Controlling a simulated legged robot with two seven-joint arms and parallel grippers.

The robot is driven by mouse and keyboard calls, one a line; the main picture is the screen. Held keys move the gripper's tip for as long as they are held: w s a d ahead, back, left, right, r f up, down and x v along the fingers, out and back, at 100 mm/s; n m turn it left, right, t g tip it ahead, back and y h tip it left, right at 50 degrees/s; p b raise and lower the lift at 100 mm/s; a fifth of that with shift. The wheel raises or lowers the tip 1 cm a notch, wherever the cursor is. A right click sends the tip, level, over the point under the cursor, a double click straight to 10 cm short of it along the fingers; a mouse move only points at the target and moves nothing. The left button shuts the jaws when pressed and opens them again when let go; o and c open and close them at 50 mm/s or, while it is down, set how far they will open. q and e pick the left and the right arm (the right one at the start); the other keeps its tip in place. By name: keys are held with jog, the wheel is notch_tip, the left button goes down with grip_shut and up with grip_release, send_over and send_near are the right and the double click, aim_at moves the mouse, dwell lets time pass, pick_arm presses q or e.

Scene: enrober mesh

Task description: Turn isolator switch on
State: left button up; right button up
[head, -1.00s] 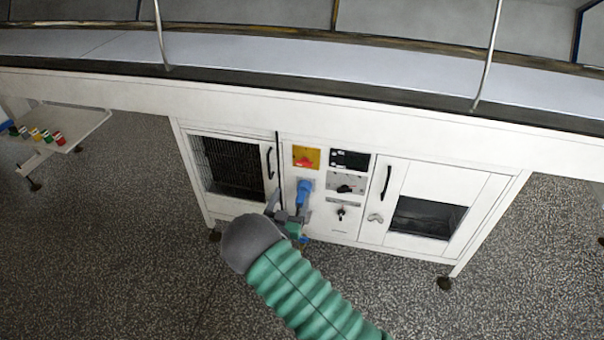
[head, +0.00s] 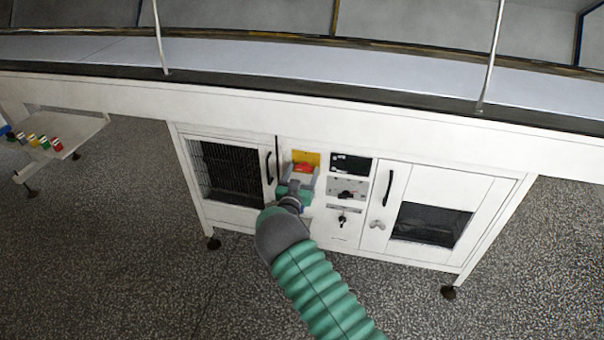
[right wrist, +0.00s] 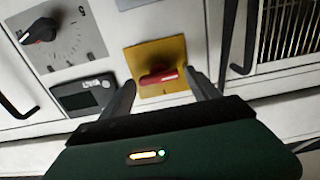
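The isolator switch is a red handle (right wrist: 158,76) on a yellow plate (right wrist: 150,52), mounted on the white cabinet's front panel. In the right wrist view the handle lies nearly level across the plate. In the head view the yellow plate (head: 312,156) shows above my gripper, with the red handle (head: 304,168) partly covered. My right gripper (right wrist: 160,80) is open, its two fingers apart at the handle's two ends. It shows at the switch in the head view (head: 301,172). I cannot tell whether the fingers touch the handle. My left gripper is out of view.
A dark display (head: 350,163) and a black rotary knob (head: 346,194) sit right of the switch. A key-like switch (head: 342,220) is below them. Black door handles (head: 389,188) stand out on both sides. A small side table (head: 70,135) with coloured items is at the left.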

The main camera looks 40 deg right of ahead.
jog(key=c, duration=1.2)
jog(key=shift+o, duration=0.2)
jog(key=shift+m, duration=0.3)
jog(key=m+b, duration=0.1)
jog(key=m, duration=0.2)
jog(key=shift+s+f+b, duration=0.1)
jog(key=shift+f+b, duration=0.1)
jog(key=shift+b, duration=0.2)
jog(key=m+b, duration=0.2)
jog(key=m, duration=0.2)
jog(key=m+b, duration=0.3)
jog(key=m, duration=0.2)
jog(key=m+b, duration=0.3)
jog(key=m, duration=0.2)
jog(key=shift+s+d+f, duration=0.15)
jog(key=shift+s+f, duration=0.05)
jog(key=shift+f, duration=0.15)
jog(key=shift+m, duration=0.3)
